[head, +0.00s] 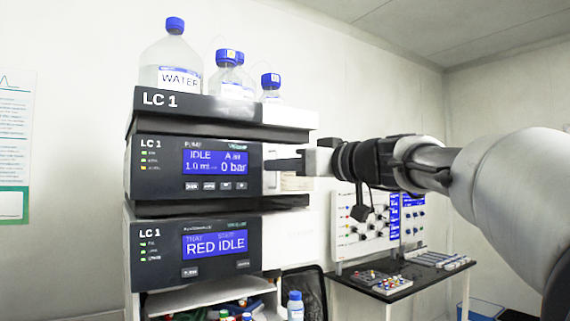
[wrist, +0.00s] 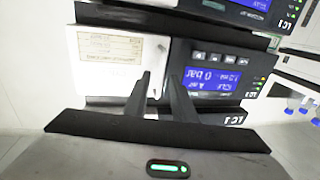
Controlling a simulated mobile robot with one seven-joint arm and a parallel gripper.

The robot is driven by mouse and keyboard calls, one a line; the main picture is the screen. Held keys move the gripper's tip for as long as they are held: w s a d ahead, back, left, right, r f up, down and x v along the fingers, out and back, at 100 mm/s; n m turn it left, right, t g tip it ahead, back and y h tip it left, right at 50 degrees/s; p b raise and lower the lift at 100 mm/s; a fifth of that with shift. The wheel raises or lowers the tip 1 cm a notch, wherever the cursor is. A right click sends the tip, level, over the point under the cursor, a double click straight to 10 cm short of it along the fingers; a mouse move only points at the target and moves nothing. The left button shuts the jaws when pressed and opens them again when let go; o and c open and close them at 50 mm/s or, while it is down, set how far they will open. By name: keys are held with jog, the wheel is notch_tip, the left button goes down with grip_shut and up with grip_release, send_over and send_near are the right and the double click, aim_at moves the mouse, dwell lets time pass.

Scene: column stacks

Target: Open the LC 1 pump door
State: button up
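The LC 1 pump module (head: 150,180) is the middle unit of the stack in the head view, its display reading IDLE and 0 bar. Its dark front door (head: 207,190) looks closed. In the wrist view the pump front (wrist: 215,75) appears upside down, beside a white panel (wrist: 118,65) with a label. My gripper (head: 272,165) is at the right edge of the pump front. In the wrist view my gripper (wrist: 158,80) has its two dark fingers apart, with a pale strip visible between the tips. I cannot tell whether the fingers touch the door.
A WATER bottle (head: 172,65) and smaller blue-capped bottles (head: 229,75) stand on the top tray (head: 215,112). Another LC 1 unit (head: 160,252) sits below the pump. A black side table (head: 385,280) with equipment stands at right, behind my arm.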

grip_shut()
dwell(1.5)
